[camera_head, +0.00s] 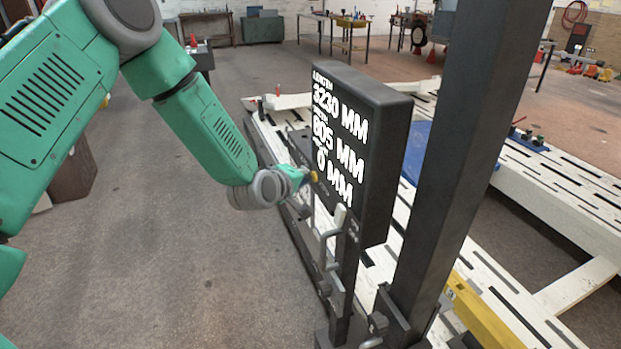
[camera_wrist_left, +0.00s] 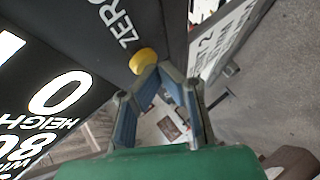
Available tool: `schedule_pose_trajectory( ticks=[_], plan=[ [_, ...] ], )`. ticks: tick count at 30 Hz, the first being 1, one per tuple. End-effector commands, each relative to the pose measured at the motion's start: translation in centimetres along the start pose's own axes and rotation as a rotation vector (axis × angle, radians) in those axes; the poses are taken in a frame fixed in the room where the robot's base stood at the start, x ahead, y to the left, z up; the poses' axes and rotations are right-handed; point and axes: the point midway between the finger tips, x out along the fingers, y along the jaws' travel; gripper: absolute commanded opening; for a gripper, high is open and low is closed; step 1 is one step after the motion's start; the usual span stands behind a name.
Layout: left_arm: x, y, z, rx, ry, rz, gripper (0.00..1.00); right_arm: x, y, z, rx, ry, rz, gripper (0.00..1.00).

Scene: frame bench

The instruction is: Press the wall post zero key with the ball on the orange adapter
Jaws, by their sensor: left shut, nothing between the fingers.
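The dark wall post display (camera_head: 372,150) shows white text: a length of 3230 MM, 805 MM and 0 MM. It also shows in the left wrist view (camera_wrist_left: 90,35), with a white ZERO label. A round yellow key (camera_wrist_left: 143,61) sits beside that label; a small yellow spot shows at the display's edge in the head view (camera_head: 313,176). My left gripper (camera_head: 298,174) is shut and empty, its blue fingertips (camera_wrist_left: 160,68) meeting right at the key. I cannot tell whether they touch it. I cannot make out the orange adapter or its ball. My right gripper is out of view.
A dark upright column (camera_head: 455,150) stands close on the right. Behind the display runs a white slotted frame bench (camera_head: 500,290) with a yellow beam (camera_head: 485,315). A blue tray (camera_head: 528,140) with small coloured pieces lies on it. The floor at left is open.

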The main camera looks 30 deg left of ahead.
Motion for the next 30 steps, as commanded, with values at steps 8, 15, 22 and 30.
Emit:
schedule_pose_trajectory(
  ticks=[8, 15, 22, 30],
  plan=[
    [-0.6, -0.4, -0.4, 0.000, -0.001, -0.001, 0.00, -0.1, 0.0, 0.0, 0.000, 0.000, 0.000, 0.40],
    [-1.4, -1.0, -0.9, 0.000, 0.000, 0.000, 0.00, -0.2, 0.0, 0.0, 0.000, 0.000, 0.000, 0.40],
    [-1.3, -1.0, -0.9, 0.000, -0.001, 0.000, 0.00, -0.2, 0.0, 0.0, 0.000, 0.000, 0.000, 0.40],
    [-2.7, -1.9, -1.9, -0.002, 0.000, -0.002, 0.00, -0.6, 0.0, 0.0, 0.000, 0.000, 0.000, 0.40]
  ],
)
